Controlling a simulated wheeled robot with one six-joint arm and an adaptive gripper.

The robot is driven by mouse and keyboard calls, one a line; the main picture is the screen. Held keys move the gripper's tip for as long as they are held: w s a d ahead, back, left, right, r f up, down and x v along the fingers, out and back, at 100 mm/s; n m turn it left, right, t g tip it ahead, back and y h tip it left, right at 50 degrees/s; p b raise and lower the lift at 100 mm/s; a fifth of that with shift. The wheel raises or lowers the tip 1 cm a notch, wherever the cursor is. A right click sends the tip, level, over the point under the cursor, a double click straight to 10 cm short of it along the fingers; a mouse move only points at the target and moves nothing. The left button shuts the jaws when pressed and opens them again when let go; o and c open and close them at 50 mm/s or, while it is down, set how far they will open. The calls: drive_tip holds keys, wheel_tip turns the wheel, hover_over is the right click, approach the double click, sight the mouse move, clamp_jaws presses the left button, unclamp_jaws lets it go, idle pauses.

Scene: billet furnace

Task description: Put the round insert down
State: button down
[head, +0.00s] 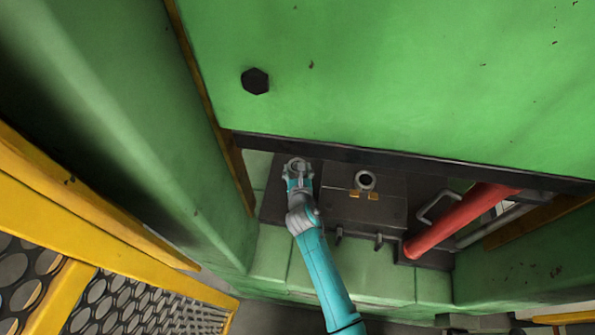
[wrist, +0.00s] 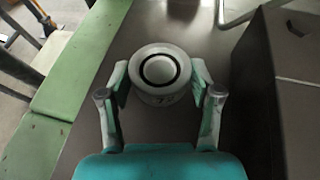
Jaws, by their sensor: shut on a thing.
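The round insert (wrist: 158,75) is a pale, thick ring with a dark inner band and a light centre. In the wrist view my gripper (wrist: 159,88) is shut on it, with one finger on each side. In the head view my gripper (head: 297,170) is over the dark plate, left of the dark block. The insert is hard to make out there. I cannot tell whether its underside touches the plate (wrist: 130,30).
The dark block (head: 376,208) carries a pale ring (head: 365,180) and two small orange pieces. A red cylinder (head: 455,225) and a grey handle (head: 435,207) lie to its right. Green panels overhang and flank the space. A green ledge (wrist: 75,60) edges the plate.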

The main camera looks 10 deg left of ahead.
drive_tip(key=shift+f, duration=0.45)
drive_tip(key=shift+f, duration=0.1)
drive_tip(key=c, duration=0.5)
unclamp_jaws()
drive_tip(key=shift+f, duration=0.1)
drive_tip(key=v, duration=1.2)
drive_tip(key=shift+s, duration=0.1)
